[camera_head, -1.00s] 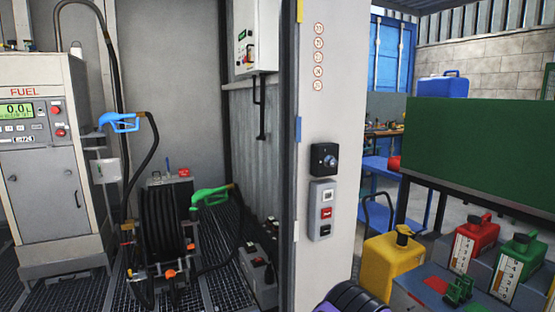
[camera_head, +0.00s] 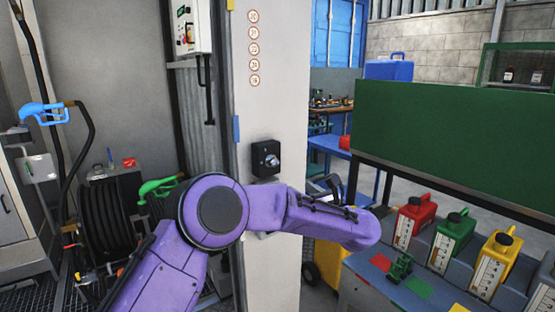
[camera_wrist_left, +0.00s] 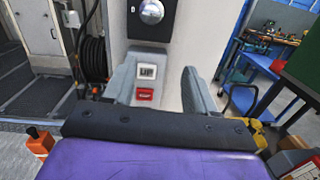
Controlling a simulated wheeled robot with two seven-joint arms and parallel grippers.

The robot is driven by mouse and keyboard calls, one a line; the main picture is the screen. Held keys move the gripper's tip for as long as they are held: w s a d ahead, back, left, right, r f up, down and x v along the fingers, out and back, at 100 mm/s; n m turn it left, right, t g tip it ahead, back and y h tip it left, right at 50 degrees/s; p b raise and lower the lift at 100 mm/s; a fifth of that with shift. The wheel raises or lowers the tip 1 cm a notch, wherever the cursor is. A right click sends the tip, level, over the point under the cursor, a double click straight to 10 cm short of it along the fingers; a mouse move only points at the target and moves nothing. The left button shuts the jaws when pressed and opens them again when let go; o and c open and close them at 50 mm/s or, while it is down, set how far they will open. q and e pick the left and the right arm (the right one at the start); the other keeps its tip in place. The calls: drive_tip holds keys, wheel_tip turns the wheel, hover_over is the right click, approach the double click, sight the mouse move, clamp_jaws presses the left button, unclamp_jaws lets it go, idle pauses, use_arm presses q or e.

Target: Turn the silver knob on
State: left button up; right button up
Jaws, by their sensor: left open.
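The silver knob (camera_head: 270,161) sits on a black square box on the pale pillar, just above my purple left arm. The head view has the gripper largely hidden by my forearm. My right gripper is not in view.
A green panel (camera_head: 455,135) stands right of the pillar, above a bench with red, green and yellow canisters. A blue trolley (camera_head: 330,145) is behind the pillar. The hose reel (camera_head: 108,215) and fuel nozzles are at left. The pillar face around the knob is clear.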

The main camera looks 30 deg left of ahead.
sight(275, 163)
use_arm(q)
wheel_tip(275, 163, up, 5)
drive_tip(key=a+n+g, duration=0.1)
drive_tip(key=n+g, duration=0.1)
drive_tip(key=n, duration=0.2)
drive_tip(key=p+x, duration=0.4)
drive_tip(key=x, duration=0.5)
drive_tip(key=shift+a+r, duration=0.1)
drive_tip(key=shift+a, duration=0.35)
clamp_jaws()
